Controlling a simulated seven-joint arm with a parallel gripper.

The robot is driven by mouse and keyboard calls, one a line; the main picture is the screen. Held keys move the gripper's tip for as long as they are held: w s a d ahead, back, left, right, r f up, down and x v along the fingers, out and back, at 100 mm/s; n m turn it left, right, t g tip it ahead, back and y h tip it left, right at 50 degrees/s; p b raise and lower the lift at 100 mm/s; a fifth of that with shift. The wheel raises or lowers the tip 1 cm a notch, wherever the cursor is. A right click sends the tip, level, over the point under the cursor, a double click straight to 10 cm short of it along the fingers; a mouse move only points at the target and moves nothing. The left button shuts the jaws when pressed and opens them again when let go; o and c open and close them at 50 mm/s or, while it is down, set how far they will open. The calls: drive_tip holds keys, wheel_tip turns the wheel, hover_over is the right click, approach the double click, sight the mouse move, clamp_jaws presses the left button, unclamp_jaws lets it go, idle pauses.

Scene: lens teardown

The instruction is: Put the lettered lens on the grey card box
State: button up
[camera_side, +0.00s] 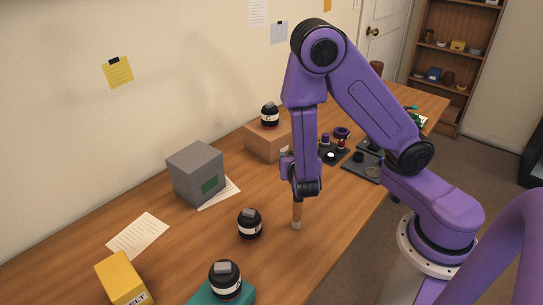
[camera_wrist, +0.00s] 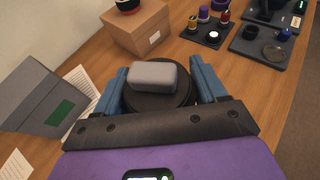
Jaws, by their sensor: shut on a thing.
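The grey card box (camera_side: 197,173) with a green label stands on the table and shows at the left of the wrist view (camera_wrist: 42,95). My gripper (camera_wrist: 158,72) has its blue fingers on both sides of a black lens (camera_wrist: 158,102) with a grey block on top, shut on it. No letter on this lens is visible, and the side view does not show it or the fingers clearly. A black lens marked C (camera_side: 270,117) sits on the brown box. Another grey-topped lens (camera_side: 249,225) stands on the table, and one (camera_side: 225,282) on a teal block; their marks are unreadable.
The brown box (camera_side: 265,143) stands beyond the grey box. Dark trays with small parts (camera_side: 362,167) lie at right. A yellow box (camera_side: 122,279) is at front left. Papers (camera_side: 138,235) lie near the wall.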

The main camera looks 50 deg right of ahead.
drive_tip(key=w+a+r+n+t+y, duration=0.3)
drive_tip(key=w+a+r+n+y, duration=0.1)
drive_tip(key=w+a+r, duration=0.9)
hover_over(193, 153)
wheel_tip(193, 153, down, 8)
drive_tip(key=shift+s+f, duration=0.1)
wheel_tip(193, 153, down, 3)
drive_tip(key=shift+f, duration=0.15)
drive_tip(key=shift+f, duration=0.3)
